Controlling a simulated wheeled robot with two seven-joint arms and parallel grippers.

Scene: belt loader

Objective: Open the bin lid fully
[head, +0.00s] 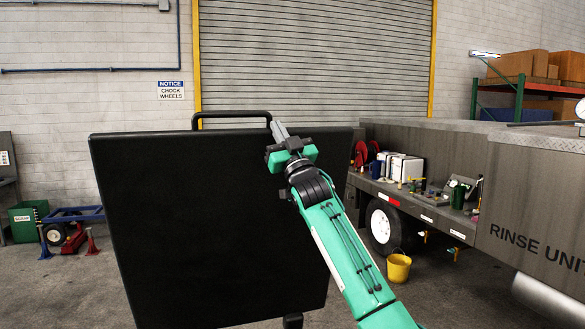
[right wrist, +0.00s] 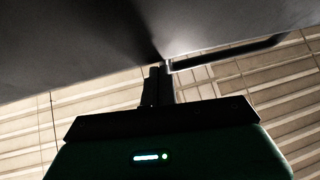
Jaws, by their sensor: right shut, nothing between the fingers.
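The bin lid (head: 215,230) is a large black panel standing raised, nearly upright, in the middle of the head view. A black bar handle (head: 232,115) runs along its top edge. My right gripper (head: 279,130) is shut and empty at the handle's right end, close to the lid's upper edge. In the right wrist view the shut fingers (right wrist: 158,80) point up at the dark lid (right wrist: 80,55), beside the handle (right wrist: 235,52). Whether they touch it I cannot tell. The bin body does not show. My left gripper is out of view.
A grey rinse unit truck (head: 530,205) with a loaded side shelf stands at the right. A yellow bucket (head: 398,267) sits on the floor beside it. A blue cart (head: 75,214) and a green bin (head: 27,220) are at the left. A roller door (head: 315,60) is behind.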

